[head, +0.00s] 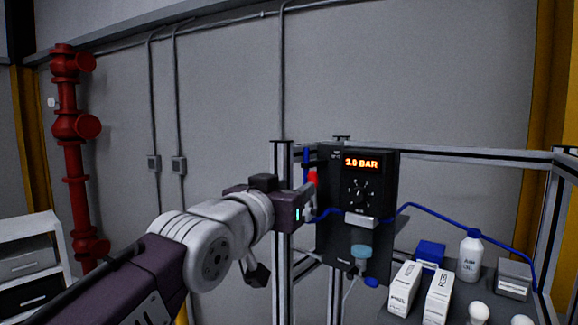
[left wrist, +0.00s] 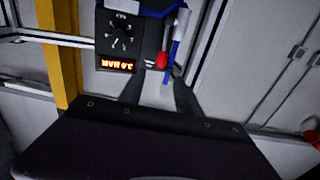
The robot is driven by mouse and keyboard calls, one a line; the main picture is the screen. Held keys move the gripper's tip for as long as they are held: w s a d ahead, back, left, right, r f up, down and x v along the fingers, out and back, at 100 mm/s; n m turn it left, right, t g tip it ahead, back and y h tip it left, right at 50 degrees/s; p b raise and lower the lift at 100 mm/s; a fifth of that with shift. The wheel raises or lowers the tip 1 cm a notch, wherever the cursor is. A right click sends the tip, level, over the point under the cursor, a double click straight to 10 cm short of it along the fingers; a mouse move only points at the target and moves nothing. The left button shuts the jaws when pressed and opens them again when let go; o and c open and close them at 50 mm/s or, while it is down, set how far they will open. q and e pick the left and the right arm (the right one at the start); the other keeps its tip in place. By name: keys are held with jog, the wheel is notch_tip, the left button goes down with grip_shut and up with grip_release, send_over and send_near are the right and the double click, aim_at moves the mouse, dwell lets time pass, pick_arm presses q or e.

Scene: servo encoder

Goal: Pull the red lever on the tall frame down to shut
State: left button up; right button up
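The red lever (head: 313,178) sits at the left edge of the dark panel on the tall frame (head: 281,165). In the left wrist view, which is upside down, the red lever (left wrist: 162,60) shows beside a blue and white part. My left gripper (head: 307,200) is right by the lever in the head view and partly covers its lower area. In the left wrist view its two dark fingers (left wrist: 159,90) stand apart with a gap between them, and the lever's red end is just beyond the gap. I cannot tell whether they touch it. My right gripper is in neither view.
The black gauge unit (head: 361,178) reads 3.0 BAR, just right of the lever. A blue hose (head: 440,213) runs right from it. White boxes (head: 404,288), a bottle (head: 470,256) and a grey box (head: 513,279) stand on the bench at the right.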

aim_at(311, 179)
pick_arm(q)
jog(key=p+x, duration=0.5)
jog(key=x, duration=0.6)
jog(key=shift+w+f, duration=0.1)
jog(key=shift+w, duration=0.2)
jog(key=shift+w+a, duration=0.2)
jog(key=shift+w, duration=0.05)
jog(key=shift+s+d, duration=0.15)
jog(key=c, duration=0.5)
